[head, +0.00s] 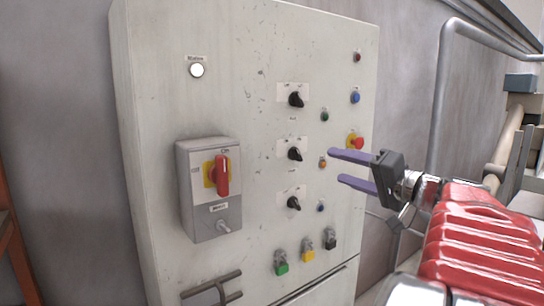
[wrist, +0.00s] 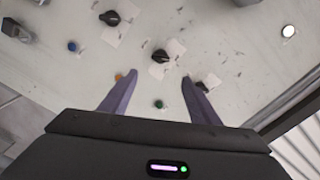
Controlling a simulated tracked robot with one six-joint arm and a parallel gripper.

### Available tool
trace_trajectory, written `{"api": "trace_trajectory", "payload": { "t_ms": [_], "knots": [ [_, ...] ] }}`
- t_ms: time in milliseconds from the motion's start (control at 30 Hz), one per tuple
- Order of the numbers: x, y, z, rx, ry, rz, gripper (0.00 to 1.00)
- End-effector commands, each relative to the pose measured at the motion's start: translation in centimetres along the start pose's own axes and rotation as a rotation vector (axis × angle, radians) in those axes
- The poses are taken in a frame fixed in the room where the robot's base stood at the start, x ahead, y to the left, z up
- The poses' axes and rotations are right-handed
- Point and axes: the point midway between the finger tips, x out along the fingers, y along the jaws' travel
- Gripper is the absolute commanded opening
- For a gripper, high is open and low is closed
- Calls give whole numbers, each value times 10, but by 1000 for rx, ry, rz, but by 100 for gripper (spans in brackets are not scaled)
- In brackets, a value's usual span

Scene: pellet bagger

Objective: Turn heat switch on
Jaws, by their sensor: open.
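Three black rotary switches sit in a column on the cabinet front: top (head: 296,99), middle (head: 295,154) and bottom (head: 294,203). Their labels are too small to read, so I cannot tell which is the heat switch. My gripper (head: 335,165) is open and empty, to the right of the middle switch in the head view. In the wrist view, the middle switch (wrist: 160,56) lies just beyond the gap between the fingertips (wrist: 152,79). The bottom switch (wrist: 110,18) is at upper left, and the top switch (wrist: 207,82) is partly behind the right finger.
An orange button (head: 323,163) and a red emergency button (head: 357,143) are near the fingers. A grey box with a red handle (head: 222,175) projects at left. Key switches, one green (head: 282,265), line the bottom. A bent pipe (head: 443,100) stands at right.

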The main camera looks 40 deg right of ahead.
Motion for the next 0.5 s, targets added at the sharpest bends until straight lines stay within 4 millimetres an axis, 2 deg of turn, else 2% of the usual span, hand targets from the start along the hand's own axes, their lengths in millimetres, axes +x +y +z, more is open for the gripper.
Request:
{"api": "trace_trajectory", "payload": {
  "t_ms": [167, 500],
  "knots": [
    [12, 0, 0, 0, -2, -1, 56],
    [56, 0, 1, 0, -2, -1, 56]
  ]
}}
